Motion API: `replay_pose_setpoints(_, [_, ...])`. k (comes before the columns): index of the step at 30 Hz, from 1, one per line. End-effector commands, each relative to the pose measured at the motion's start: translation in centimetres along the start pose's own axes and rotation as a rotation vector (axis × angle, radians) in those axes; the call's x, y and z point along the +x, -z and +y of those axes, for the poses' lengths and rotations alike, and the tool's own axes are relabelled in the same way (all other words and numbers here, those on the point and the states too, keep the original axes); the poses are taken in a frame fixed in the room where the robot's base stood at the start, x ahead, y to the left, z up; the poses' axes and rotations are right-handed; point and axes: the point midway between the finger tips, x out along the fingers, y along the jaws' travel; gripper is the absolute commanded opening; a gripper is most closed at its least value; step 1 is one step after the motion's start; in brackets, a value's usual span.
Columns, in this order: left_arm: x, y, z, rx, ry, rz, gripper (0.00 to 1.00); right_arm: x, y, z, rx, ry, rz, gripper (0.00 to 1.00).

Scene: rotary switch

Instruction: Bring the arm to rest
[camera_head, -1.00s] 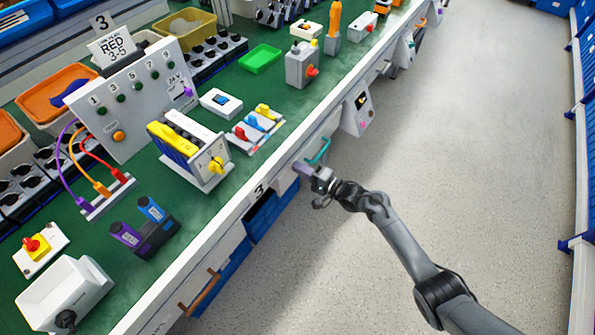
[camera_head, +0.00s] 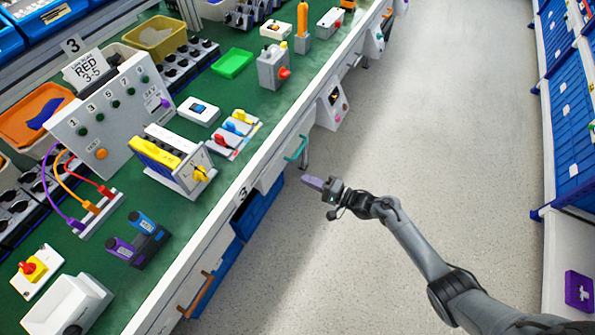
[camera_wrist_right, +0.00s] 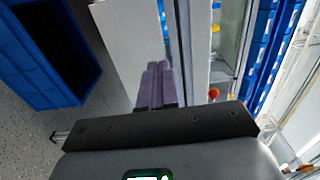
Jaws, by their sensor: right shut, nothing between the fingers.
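My right gripper (camera_head: 313,183) is over the floor in front of the workbench, clear of the bench edge and empty. In the right wrist view its two purple fingers (camera_wrist_right: 153,85) lie side by side, closed together. A rotary switch with a yellow knob (camera_head: 199,174) stands on the green bench top to the left of the gripper, well apart from it. My left gripper does not show in the head view.
The workbench (camera_head: 265,118) runs diagonally, with a teal handle (camera_head: 296,148) and an orange handle (camera_head: 200,290) on its front. Blue bins (camera_head: 575,125) line the right side. The floor (camera_head: 430,120) between is open.

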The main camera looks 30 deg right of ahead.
Motion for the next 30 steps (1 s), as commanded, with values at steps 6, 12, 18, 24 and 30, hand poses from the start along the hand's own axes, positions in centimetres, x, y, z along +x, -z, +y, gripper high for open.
replay_pose_setpoints(6, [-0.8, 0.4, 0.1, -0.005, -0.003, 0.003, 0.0, -2.4, 0.0, 0.0, -0.001, -0.002, 0.001, 0.0])
replay_pose_setpoints(12, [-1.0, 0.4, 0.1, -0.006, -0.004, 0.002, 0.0, -3.6, -0.5, 0.8, 0.01, -0.016, 0.0, 0.0])
replay_pose_setpoints(18, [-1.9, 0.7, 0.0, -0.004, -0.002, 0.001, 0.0, -6.3, -4.0, 4.1, 0.074, -0.073, -0.007, 0.0])
replay_pose_setpoints(24, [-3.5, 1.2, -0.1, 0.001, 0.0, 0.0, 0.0, -8.2, -12.3, 3.5, 0.087, -0.101, -0.046, 0.0])
replay_pose_setpoints(30, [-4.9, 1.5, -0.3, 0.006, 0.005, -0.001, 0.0, -8.4, -18.1, 0.8, -0.159, -0.283, -0.03, 0.0])
